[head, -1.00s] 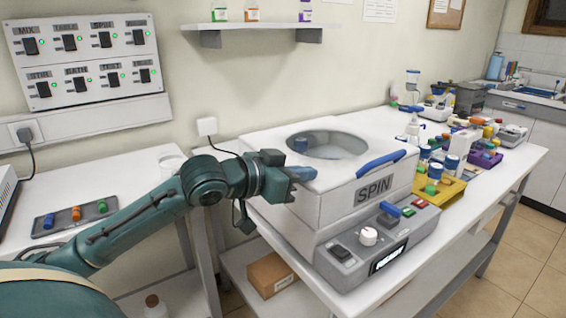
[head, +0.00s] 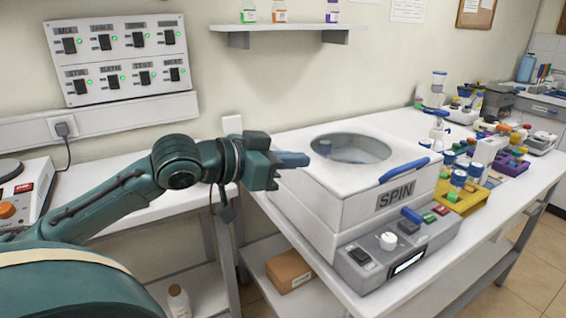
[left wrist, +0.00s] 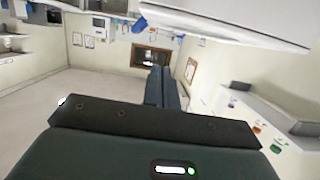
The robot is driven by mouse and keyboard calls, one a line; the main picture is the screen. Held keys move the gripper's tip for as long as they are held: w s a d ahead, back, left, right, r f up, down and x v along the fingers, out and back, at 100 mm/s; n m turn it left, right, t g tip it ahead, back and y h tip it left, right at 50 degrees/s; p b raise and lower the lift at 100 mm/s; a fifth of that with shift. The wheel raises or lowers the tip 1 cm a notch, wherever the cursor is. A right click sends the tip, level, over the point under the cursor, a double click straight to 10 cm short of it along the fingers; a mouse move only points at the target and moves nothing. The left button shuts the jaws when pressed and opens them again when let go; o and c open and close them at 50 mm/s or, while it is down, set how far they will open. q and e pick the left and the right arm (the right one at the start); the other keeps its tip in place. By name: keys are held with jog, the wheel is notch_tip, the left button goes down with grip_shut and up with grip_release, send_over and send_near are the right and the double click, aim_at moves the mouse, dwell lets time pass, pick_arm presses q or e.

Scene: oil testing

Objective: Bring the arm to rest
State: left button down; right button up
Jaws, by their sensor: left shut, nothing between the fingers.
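My left arm comes in from the left in the head view and reaches across toward the white SPIN centrifuge. My left gripper (head: 306,160) is shut and empty, its fingertips pointing right beside the upper left part of the centrifuge (head: 330,220). In the left wrist view the shut fingers (left wrist: 157,88) point away into the room with nothing between them. I cannot tell from the head view whether the fingertips touch the centrifuge. The centrifuge lid is shut, with a round window and a blue handle (head: 403,170). My right gripper is not in view.
The centrifuge stands on a white bench with a yellow rack (head: 462,197) and a purple rack (head: 510,163) to its right. A switch panel (head: 118,60) and a shelf (head: 290,27) are on the wall. A cardboard box (head: 289,270) sits below the bench.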

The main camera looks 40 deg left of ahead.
pick_arm(q)
jog(key=shift+v, duration=1.05)
